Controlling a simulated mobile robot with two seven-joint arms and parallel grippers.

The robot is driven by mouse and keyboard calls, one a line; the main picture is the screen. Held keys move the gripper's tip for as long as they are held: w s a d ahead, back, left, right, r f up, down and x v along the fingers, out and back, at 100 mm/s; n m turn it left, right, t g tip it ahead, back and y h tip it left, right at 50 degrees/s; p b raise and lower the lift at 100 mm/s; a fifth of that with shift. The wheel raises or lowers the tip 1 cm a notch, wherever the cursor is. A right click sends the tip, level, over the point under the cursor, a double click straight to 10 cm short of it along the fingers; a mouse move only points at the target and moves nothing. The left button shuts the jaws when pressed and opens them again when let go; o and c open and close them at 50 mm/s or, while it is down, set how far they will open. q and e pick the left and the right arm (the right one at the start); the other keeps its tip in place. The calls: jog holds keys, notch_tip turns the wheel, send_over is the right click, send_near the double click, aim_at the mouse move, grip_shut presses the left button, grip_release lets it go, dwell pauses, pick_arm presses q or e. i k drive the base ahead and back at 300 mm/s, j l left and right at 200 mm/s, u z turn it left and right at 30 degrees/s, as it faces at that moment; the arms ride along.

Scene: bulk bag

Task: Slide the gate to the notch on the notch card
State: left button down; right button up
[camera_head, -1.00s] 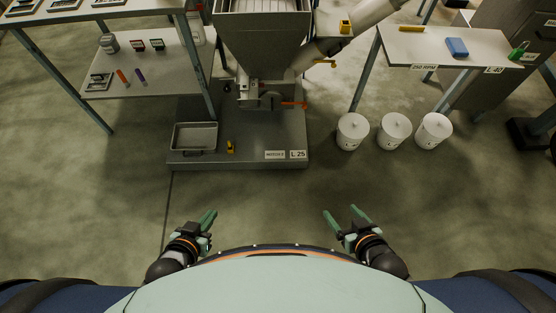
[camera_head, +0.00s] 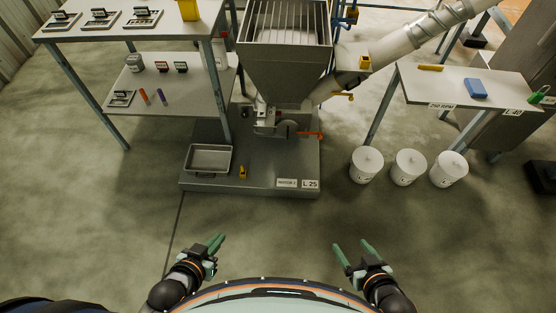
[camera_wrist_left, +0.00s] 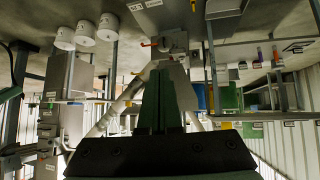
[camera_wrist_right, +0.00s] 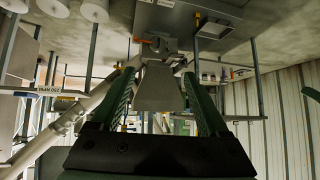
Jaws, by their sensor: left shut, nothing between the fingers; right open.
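The grey hopper (camera_head: 285,62) stands on a low grey plinth (camera_head: 250,180) ahead of me. Its outlet assembly (camera_head: 275,122) is at the bottom, with an orange handle (camera_head: 310,134) sticking out to the right. The gate itself is too small to make out clearly. A white card (camera_head: 286,183), which seems to read NOTCH and a number, is on the plinth's front edge beside an L 25 label (camera_head: 311,184). My left gripper (camera_head: 217,243) is shut and empty. My right gripper (camera_head: 352,247) is open and empty. Both are well short of the plinth.
A grey tray (camera_head: 209,159) and a small yellow item (camera_head: 242,172) sit on the plinth. A shelf table (camera_head: 130,70) stands left; a side table (camera_head: 440,85) stands right. Several white buckets, one nearest the plinth (camera_head: 366,165), stand right. Floor before me is clear.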

aim_at(269, 123)
jog(key=i+j+z, duration=0.55)
jog(key=j, duration=0.3)
jog(key=i+j+z, duration=0.4)
jog(key=j, duration=0.3)
jog(key=i+j+z, duration=0.2)
jog(key=j, duration=0.15)
jog(key=k, duration=0.1)
